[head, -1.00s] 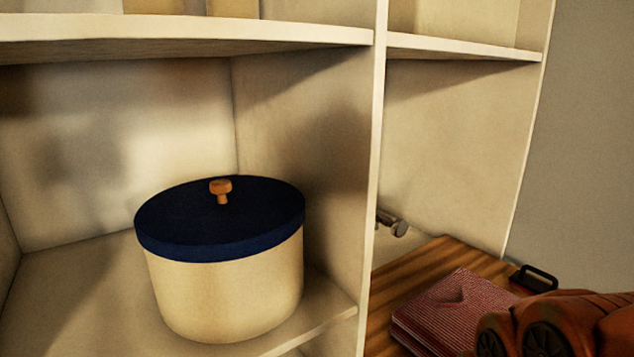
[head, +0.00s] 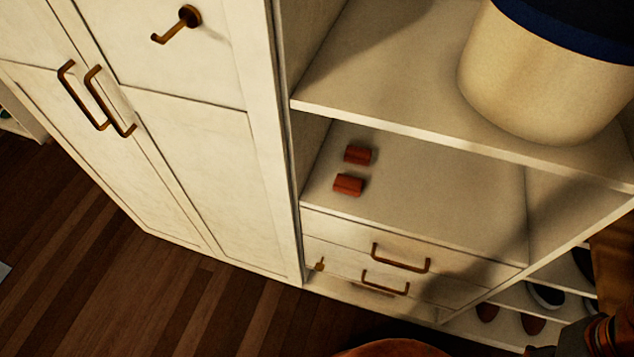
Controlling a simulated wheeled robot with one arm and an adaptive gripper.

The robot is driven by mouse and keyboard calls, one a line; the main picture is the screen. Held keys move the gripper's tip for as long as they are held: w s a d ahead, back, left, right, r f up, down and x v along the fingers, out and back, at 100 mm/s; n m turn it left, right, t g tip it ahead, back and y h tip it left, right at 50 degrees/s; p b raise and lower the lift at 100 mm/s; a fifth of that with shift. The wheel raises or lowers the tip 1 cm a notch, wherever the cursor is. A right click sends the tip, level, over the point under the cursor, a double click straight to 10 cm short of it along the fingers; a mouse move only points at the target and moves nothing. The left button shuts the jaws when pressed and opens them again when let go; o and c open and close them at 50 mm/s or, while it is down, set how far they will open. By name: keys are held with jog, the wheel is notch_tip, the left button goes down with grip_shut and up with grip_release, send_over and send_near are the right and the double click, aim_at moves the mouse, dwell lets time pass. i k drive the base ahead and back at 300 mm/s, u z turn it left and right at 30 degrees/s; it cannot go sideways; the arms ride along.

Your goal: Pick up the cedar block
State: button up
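Two small reddish-brown blocks lie on the shelf board above the drawers, in the head view. One cedar-coloured block (head: 358,155) lies farther back, and a similar block (head: 348,185) lies nearer the shelf's front edge. They are close together with a small gap between them. I cannot tell by looks which one is the cedar block. Nothing of mine touches either block. Orange and dark parts at the bottom edge look like my own body or arm. My gripper's fingers do not show.
The shelf (head: 440,185) is otherwise bare around the blocks. A cream bin (head: 540,85) with a navy lid stands on the shelf above. Drawers with bronze handles (head: 400,260) are below. Closed cabinet doors (head: 180,150) stand left, shoes (head: 545,295) sit at lower right. Wood floor (head: 110,270) is open.

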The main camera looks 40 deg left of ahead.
aim_at(346, 184)
jog(key=u, duration=2.45)
jog(key=k, duration=0.95)
jog(key=u, duration=1.15)
